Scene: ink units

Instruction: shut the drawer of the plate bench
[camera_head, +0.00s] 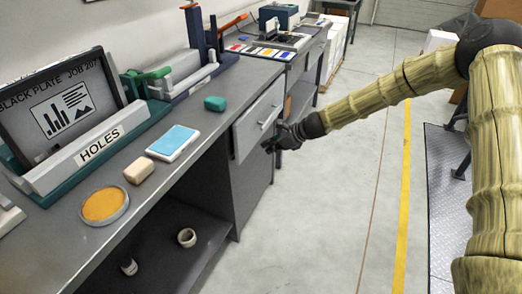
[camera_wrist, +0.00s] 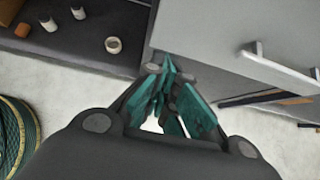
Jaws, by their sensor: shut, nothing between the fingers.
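The plate bench (camera_head: 150,192) is a long grey workbench along the left wall. Its drawer has a light grey front (camera_head: 247,131) with a pale bar handle (camera_head: 271,117). The front seems to stand out a little from the cabinet below; how far is hard to tell. My gripper (camera_head: 268,148) is shut and empty, at the lower part of the drawer front, below the handle. In the wrist view, the teal fingertips (camera_wrist: 168,66) are close together by the corner of the drawer front (camera_wrist: 215,35), left of the handle (camera_wrist: 275,64). Contact cannot be told.
On the bench top lie a blue-topped pad (camera_head: 173,142), a beige block (camera_head: 139,171), a round dish with orange contents (camera_head: 104,204) and a green block (camera_head: 215,103). The floor (camera_head: 330,200) right of the bench is clear.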

